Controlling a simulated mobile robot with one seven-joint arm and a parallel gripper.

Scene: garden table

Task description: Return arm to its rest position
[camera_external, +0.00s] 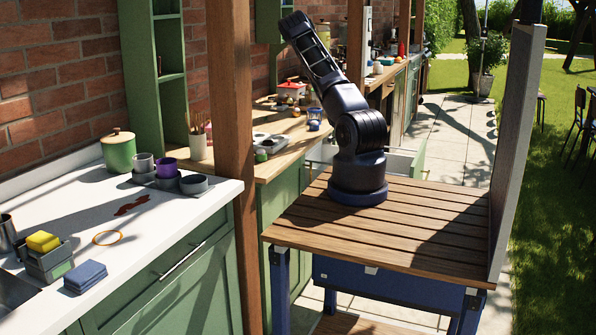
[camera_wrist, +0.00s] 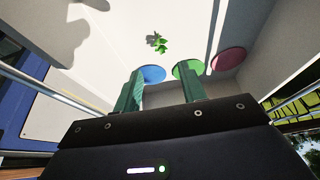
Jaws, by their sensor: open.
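My arm (camera_external: 345,100) stands on a slatted wooden top and leans up and to the left, its upper part near the top edge of the outside view. My gripper (camera_wrist: 160,70) shows in the wrist view with its two green fingers apart and nothing between them. I cannot make out the gripper in the outside view. Beyond the fingers are a pale surface (camera_wrist: 120,45), a blue disc (camera_wrist: 152,74), a green disc (camera_wrist: 187,68), a pink disc (camera_wrist: 229,59) and a small green leafy thing (camera_wrist: 157,42).
A wooden post (camera_external: 231,120) stands left of my arm. The wooden counter (camera_external: 225,165) behind it carries jars and dishes. The white counter (camera_external: 75,215) holds a green pot (camera_external: 118,152), grey bowls and sponges. A tall grey panel (camera_external: 517,140) edges the slatted top (camera_external: 430,215) at right.

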